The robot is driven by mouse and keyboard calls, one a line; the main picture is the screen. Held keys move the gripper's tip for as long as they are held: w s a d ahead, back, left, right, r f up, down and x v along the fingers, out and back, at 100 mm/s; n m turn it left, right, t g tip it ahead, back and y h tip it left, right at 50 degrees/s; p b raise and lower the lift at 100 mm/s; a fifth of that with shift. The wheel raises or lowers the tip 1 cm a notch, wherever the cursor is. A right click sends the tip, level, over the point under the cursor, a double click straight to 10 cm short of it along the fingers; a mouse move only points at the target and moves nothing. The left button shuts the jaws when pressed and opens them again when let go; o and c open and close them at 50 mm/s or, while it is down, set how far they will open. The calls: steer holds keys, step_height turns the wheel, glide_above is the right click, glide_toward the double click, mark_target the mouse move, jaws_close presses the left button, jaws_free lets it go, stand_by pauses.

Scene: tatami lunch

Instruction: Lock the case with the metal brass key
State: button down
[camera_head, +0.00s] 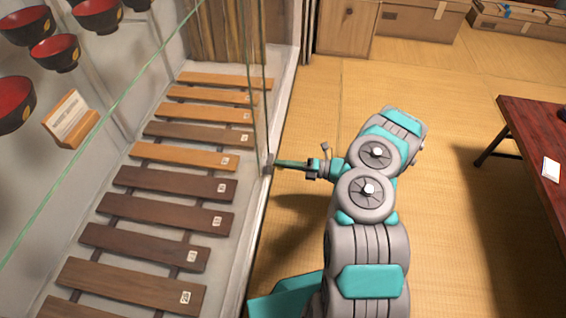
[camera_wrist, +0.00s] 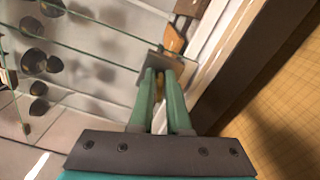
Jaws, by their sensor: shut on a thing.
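The glass display case (camera_head: 255,222) fills the left of the head view, with its pale bottom frame running along the floor. A small grey metal lock plate (camera_head: 268,164) sits low at the glass edge; it also shows in the wrist view (camera_wrist: 152,62). My gripper (camera_head: 277,164) reaches left to this plate, its green fingers nearly level. In the wrist view my gripper (camera_wrist: 161,78) is shut on the brass key (camera_wrist: 160,88), a thin yellowish strip between the fingers. The key's tip is at or very near the plate; whether it is inside cannot be told.
Inside the case are wooden slats with labels (camera_head: 176,213), black and red bowls (camera_head: 55,52) and a small sign (camera_head: 70,118). A dark red table (camera_head: 540,150) stands at right. Cardboard boxes (camera_head: 425,18) line the back. Open tatami floor (camera_head: 460,230) lies between.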

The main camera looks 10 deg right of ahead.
steer(key=shift+f+m, duration=0.1)
steer(key=shift+m, duration=1.6)
steer(key=c, duration=1)
jaws_free()
steer(key=v, duration=0.7)
steer(key=shift+d+p, duration=0.35)
steer(key=shift+p, duration=0.05)
steer(key=shift+s, duration=0.1)
